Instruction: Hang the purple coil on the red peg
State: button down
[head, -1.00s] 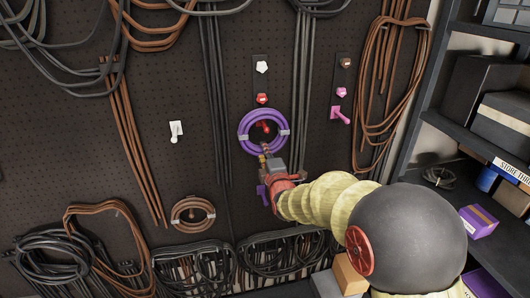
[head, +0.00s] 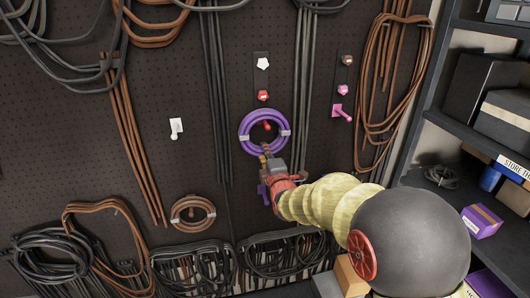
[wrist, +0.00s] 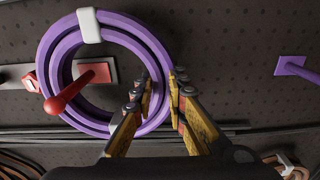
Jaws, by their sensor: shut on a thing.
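The purple coil (head: 244,122), a ring bound with pale bands, is upright against the dark pegboard; it also shows in the wrist view (wrist: 57,45). The red peg (head: 266,126) shows inside the ring's opening. In the wrist view the red peg (wrist: 72,88) runs from its plate through the opening, and its rounded tip overlaps the ring's left side in front. My gripper (wrist: 160,78) is shut on the ring's right side in that view, one finger inside the opening and one outside. In the head view my gripper (head: 265,155) is at the coil's lower edge.
A purple peg (wrist: 297,68) is beside the coil. A pink peg (head: 342,112) and a white peg (head: 176,128) stick out nearby. A brown coil (head: 193,214) hangs lower left. Black cables (head: 305,100) hang close on the right. Shelves with boxes (head: 505,115) stand at far right.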

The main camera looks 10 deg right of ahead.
jog(key=c, duration=1.7)
grip_release()
jog(key=shift+o, duration=0.2)
jog(key=shift+f, duration=0.1)
jog(key=shift+o, duration=1.4)
jog(key=shift+s, duration=0.15)
jog(key=s+b, duration=0.3)
jog(key=s, duration=0.3)
jog(key=shift+s+b, duration=0.4)
jog(key=shift+s, duration=0.1)
